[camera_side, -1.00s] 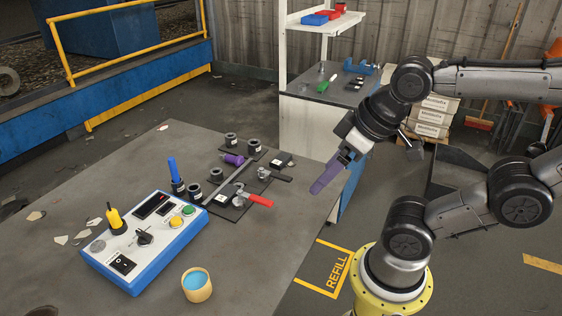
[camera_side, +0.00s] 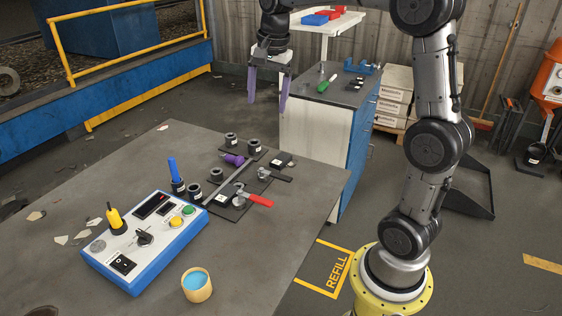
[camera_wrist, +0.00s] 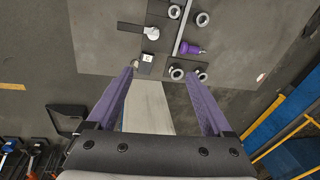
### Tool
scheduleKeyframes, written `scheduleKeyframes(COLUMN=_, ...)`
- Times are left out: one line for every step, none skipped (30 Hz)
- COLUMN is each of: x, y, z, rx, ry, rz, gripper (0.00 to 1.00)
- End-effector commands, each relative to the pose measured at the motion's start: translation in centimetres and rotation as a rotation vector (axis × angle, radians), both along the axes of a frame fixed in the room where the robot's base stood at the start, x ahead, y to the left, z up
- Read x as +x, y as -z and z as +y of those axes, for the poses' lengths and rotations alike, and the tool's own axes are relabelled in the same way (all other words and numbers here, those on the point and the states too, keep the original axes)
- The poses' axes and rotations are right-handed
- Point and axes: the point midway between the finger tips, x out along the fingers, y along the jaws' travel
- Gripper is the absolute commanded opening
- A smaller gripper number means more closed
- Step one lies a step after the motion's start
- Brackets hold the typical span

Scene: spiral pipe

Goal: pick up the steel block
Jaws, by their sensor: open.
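My gripper (camera_side: 267,100) has two purple fingers, wide apart with nothing between them. In the side view it is high up, beyond the table's far edge, left of the white cabinet. In the wrist view my gripper (camera_wrist: 159,74) points toward the table fixtures. A small dark block with a pale face (camera_side: 283,160) lies at the back right of the fixtures; it also shows in the wrist view (camera_wrist: 148,57), ahead of my fingertips and apart from them. I cannot tell for sure whether it is the steel block.
Black rings (camera_side: 230,139), a purple part (camera_side: 233,159), a red-handled clamp (camera_side: 258,200) and a rail crowd the fixture area. A blue-and-white control box (camera_side: 145,240) and a yellow cup (camera_side: 196,285) stand nearer. The white cabinet (camera_side: 310,140) stands behind. The table's right front is clear.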

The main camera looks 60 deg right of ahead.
Motion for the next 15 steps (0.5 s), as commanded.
scheduleKeyframes(x=1.1, y=1.6, z=-2.1, rx=0.016, ry=0.056, rz=0.033, gripper=0.85)
scheduleKeyframes(x=1.6, y=2.4, z=-3.1, rx=0.024, ry=0.079, rz=0.049, gripper=0.85)
scheduleKeyframes(x=2.0, y=3.5, z=-4.4, rx=0.033, ry=0.105, rz=0.068, gripper=0.85)
scheduleKeyframes(x=2.3, y=4.3, z=-5.3, rx=0.039, ry=0.121, rz=0.081, gripper=0.85)
scheduleKeyframes(x=2.4, y=5.1, z=-6.1, rx=0.045, ry=0.135, rz=0.095, gripper=0.85)
scheduleKeyframes(x=2.5, y=6.1, z=-7.0, rx=0.052, ry=0.151, rz=0.111, gripper=0.85)
scheduleKeyframes(x=2.5, y=6.8, z=-7.6, rx=0.059, ry=0.161, rz=0.122, gripper=0.85)
scheduleKeyframes(x=2.4, y=7.4, z=-8.0, rx=0.065, ry=0.171, rz=0.134, gripper=0.85)
scheduleKeyframes(x=2.2, y=8.2, z=-8.5, rx=0.073, ry=0.182, rz=0.15, gripper=0.85)
scheduleKeyframes(x=2.0, y=8.6, z=-8.7, rx=0.077, ry=0.189, rz=0.158, gripper=0.85)
scheduleKeyframes(x=1.9, y=8.9, z=-9.0, rx=0.08, ry=0.194, rz=0.164, gripper=0.85)
scheduleKeyframes(x=1.7, y=9.3, z=-9.3, rx=0.082, ry=0.201, rz=0.166, gripper=0.85)
scheduleKeyframes(x=1.7, y=9.4, z=-9.4, rx=0.082, ry=0.204, rz=0.166, gripper=0.85)
scheduleKeyframes(x=1.6, y=9.7, z=-9.4, rx=0.083, ry=0.204, rz=0.166, gripper=0.85)
scheduleKeyframes(x=1.6, y=10.2, z=-9.4, rx=0.083, ry=0.204, rz=0.166, gripper=0.85)
